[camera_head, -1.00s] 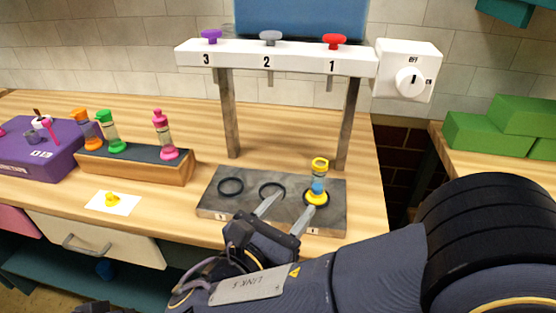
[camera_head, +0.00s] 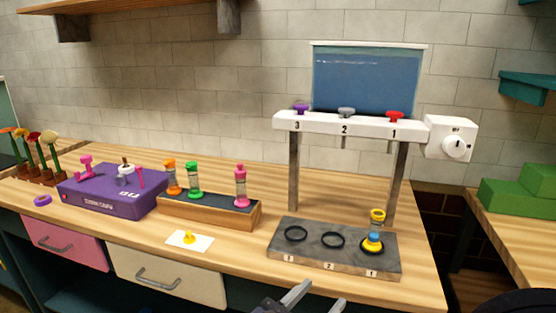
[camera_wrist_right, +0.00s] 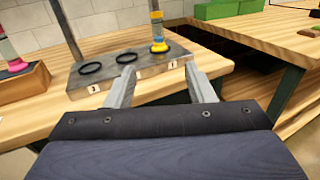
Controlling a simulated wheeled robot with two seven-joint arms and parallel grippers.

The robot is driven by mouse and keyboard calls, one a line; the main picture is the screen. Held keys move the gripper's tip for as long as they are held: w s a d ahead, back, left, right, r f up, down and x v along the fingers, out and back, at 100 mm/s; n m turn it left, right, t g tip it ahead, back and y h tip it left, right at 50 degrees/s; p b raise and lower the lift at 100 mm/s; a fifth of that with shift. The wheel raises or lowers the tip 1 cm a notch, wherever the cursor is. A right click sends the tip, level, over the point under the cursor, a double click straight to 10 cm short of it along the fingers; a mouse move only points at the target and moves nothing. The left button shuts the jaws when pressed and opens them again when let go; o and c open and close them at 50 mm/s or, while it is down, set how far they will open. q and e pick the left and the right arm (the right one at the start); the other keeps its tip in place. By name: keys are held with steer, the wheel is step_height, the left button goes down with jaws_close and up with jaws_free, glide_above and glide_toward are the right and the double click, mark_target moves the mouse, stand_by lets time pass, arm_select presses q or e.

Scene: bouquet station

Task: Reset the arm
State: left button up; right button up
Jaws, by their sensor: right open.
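My right gripper (camera_head: 316,298) is open and empty, low in the head view, in front of the grey stand base. Its two fingers also show apart in the right wrist view (camera_wrist_right: 165,88). A yellow-capped vial (camera_head: 376,230) with blue contents stands upright in ring 1 of the grey base (camera_head: 335,262). It also shows in the right wrist view (camera_wrist_right: 157,32), beyond the fingers and apart from them. Rings 2 (camera_head: 333,240) and 3 (camera_head: 296,233) are empty. My left gripper is not in view.
A wooden rack (camera_head: 208,213) holds orange, green and pink vials. A purple box (camera_head: 110,192) and a white card (camera_head: 189,241) with a yellow piece lie left. A dial box (camera_head: 451,138) is beside the dispenser bar (camera_head: 350,127). Green blocks (camera_head: 517,198) sit at right.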

steer(key=s+d+f+m+g+y+p, duration=0.25)
steer(key=d+m+g, duration=0.35)
steer(key=d, duration=0.3)
steer(key=s+d+f+m+g+y+p, duration=0.25)
steer(key=s+d+m+g, duration=0.2)
steer(key=d, duration=0.35)
arm_select(q)
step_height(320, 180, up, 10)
steer(key=p, duration=0.4)
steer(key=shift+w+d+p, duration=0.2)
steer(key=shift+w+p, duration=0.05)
steer(key=shift+p, duration=0.1)
arm_select(e)
steer(key=s+a+r+m+t+y, duration=0.1)
steer(key=s+m+y, duration=0.1)
steer(key=m+y, duration=0.3)
steer(key=s+a+r+m+t+y, duration=0.1)
steer(key=m+y, duration=0.4)
steer(key=m, duration=0.9)
steer(key=shift+s+r, duration=0.8)
steer(key=shift+s, duration=0.3)
